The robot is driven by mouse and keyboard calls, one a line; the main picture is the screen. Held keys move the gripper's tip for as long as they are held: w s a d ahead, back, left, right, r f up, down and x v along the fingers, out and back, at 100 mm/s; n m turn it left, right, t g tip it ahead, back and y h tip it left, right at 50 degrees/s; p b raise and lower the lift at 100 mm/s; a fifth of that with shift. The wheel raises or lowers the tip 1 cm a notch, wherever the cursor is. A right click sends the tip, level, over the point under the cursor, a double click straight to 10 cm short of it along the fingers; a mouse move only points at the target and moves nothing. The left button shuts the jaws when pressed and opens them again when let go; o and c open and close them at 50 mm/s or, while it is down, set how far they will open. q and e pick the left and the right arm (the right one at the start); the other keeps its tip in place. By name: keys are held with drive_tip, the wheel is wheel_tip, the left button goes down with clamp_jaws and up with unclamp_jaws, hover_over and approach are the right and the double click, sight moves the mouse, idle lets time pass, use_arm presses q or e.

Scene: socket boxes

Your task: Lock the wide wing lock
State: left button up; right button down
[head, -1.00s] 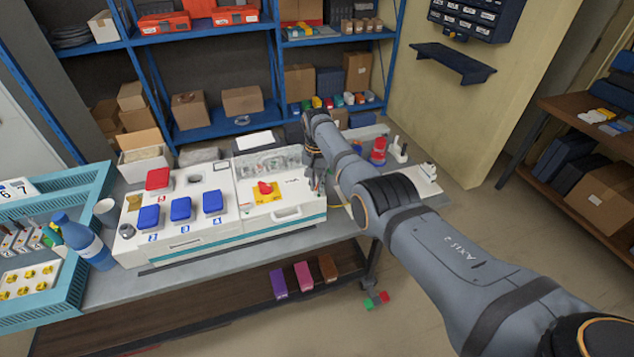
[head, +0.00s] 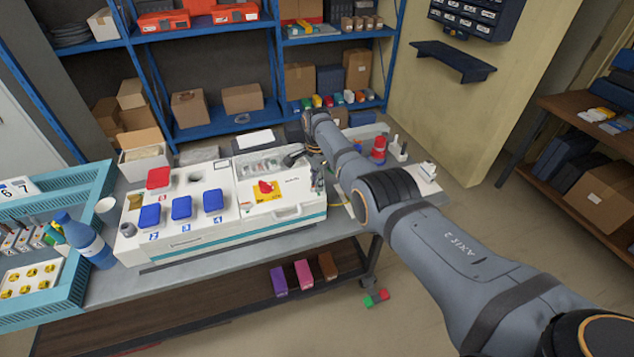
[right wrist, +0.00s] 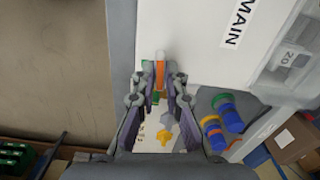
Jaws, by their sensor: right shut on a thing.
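A red wing-shaped knob (head: 265,187) sits on a yellow plate (head: 277,190) on the white socket box (head: 237,205). I cannot tell whether it is the wide wing lock. My right gripper (right wrist: 160,88) is at the right end of the box, beside the white panel marked MAIN (right wrist: 236,25). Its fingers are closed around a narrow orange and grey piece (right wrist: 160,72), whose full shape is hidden. My left gripper is not in view.
Red (head: 158,178) and blue capped sockets (head: 181,207) stand on the box's left part. A clear-covered compartment (head: 262,164) is at its back. A blue bottle (head: 83,243) and teal tray (head: 72,282) are at left.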

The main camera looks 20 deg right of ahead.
drive_tip(key=shift+r+m, duration=0.1)
drive_tip(key=shift+m, duration=0.5)
drive_tip(key=c, duration=1.4)
unclamp_jaws()
wheel_tip(320, 180, up, 12)
